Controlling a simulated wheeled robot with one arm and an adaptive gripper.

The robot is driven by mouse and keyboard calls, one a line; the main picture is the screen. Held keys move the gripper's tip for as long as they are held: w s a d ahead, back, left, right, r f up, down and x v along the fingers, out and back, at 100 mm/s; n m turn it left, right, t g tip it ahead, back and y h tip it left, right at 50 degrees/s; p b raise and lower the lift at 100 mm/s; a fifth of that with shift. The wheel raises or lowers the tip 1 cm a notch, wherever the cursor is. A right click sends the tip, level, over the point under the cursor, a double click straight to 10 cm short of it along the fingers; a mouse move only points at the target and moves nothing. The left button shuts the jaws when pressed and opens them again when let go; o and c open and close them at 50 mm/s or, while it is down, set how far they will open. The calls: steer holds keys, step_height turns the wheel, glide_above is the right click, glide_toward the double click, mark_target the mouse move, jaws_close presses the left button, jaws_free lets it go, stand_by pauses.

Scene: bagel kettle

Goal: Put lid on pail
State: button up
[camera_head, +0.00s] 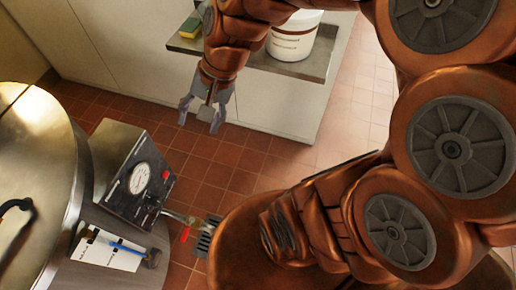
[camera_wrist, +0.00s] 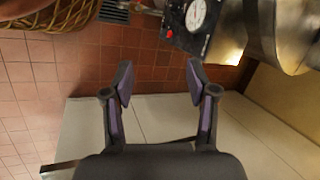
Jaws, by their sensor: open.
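A white pail (camera_head: 292,40) with dark lettering stands on a shelf near the top of the head view. My arm hides part of it, and its top is cut by the frame edge. I cannot make out a separate lid in either view. My gripper (camera_head: 201,116) hangs over the red tiled floor, in front of the shelf and to the lower left of the pail. In the wrist view my gripper (camera_wrist: 160,85) has its two fingers apart with nothing between them.
The pail's shelf (camera_head: 313,66) juts from a pale wall, with a yellow and green sponge (camera_head: 190,27) on it. A large steel kettle (camera_head: 38,130) with a control box and dial (camera_head: 138,178) stands at left. A wicker basket (camera_wrist: 72,17) shows at the wrist view's upper left.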

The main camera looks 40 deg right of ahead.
steer(key=s+d+f+n+g+h, duration=0.1)
steer(key=s+d+n+h, duration=0.1)
steer(key=s+n, duration=0.2)
steer(key=s+d+f+n+g+h, duration=0.1)
steer(key=s+d+n+g+h, duration=0.1)
steer(key=s, duration=0.7)
steer(key=shift+s+d+f+n+h, duration=0.15)
steer(key=shift+s+d+n+h, duration=0.2)
steer(key=shift+n, duration=0.55)
